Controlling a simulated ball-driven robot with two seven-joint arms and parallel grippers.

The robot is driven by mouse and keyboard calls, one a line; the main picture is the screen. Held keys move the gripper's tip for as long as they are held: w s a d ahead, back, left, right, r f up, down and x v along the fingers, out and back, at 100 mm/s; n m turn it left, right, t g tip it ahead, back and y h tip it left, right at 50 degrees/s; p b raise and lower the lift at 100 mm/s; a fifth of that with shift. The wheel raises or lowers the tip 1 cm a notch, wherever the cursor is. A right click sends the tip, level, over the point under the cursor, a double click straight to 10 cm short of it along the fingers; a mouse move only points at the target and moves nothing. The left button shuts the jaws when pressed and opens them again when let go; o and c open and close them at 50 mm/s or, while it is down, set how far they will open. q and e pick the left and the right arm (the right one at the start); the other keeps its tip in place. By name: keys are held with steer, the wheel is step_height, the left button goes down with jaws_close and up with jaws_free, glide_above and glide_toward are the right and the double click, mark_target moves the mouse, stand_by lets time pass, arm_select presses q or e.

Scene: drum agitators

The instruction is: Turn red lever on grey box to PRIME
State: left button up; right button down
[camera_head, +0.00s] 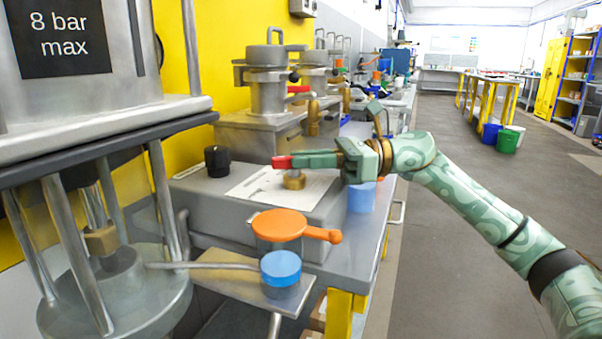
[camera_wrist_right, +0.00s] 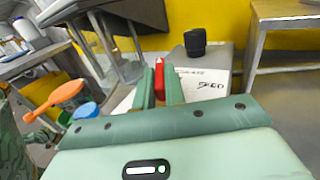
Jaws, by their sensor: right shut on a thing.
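The red lever (camera_head: 282,162) sits on a brass stem on top of the grey box (camera_head: 215,195). A white label sheet (camera_head: 256,187) lies on the box top under the lever. My right gripper (camera_head: 300,160) is shut on the red lever, of which only the tip shows past the fingers. In the right wrist view the red lever (camera_wrist_right: 169,80) shows between the two green fingers (camera_wrist_right: 160,85). The label's lettering is partly hidden, and I cannot tell which mark the lever points to.
A black knob (camera_head: 217,161) stands on the box's left part. An orange handle (camera_head: 280,225) and a blue cap (camera_head: 281,268) are in front of the box. A steel vessel (camera_head: 110,80) fills the near left. The aisle floor (camera_head: 450,230) at right is clear.

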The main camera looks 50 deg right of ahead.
steer(key=shift+w+d+f+n+g+y, duration=0.2)
steer(key=shift+n+g+y, duration=0.1)
steer(key=shift+g, duration=0.1)
steer(key=shift+r+n+g+y+b, duration=0.3)
steer(key=shift+n+g+y, duration=0.35)
steer(key=shift+g, duration=0.25)
arm_select(q)
steer(key=shift+w+d+r+t+h, duration=0.3)
steer(key=shift+w+d+r+t, duration=0.15)
steer(key=shift+w+d, duration=0.3)
arm_select(e)
steer(key=shift+w+n+g+y, duration=0.1)
steer(key=shift+n+g+y, duration=0.15)
steer(key=shift+n+g, duration=0.4)
arm_select(q)
steer(key=shift+a, duration=0.1)
arm_select(e)
steer(key=shift+f+g, duration=0.1)
steer(key=shift+g, duration=0.25)
steer(key=c, duration=1.5)
jaws_free()
steer(key=shift+o, duration=0.2)
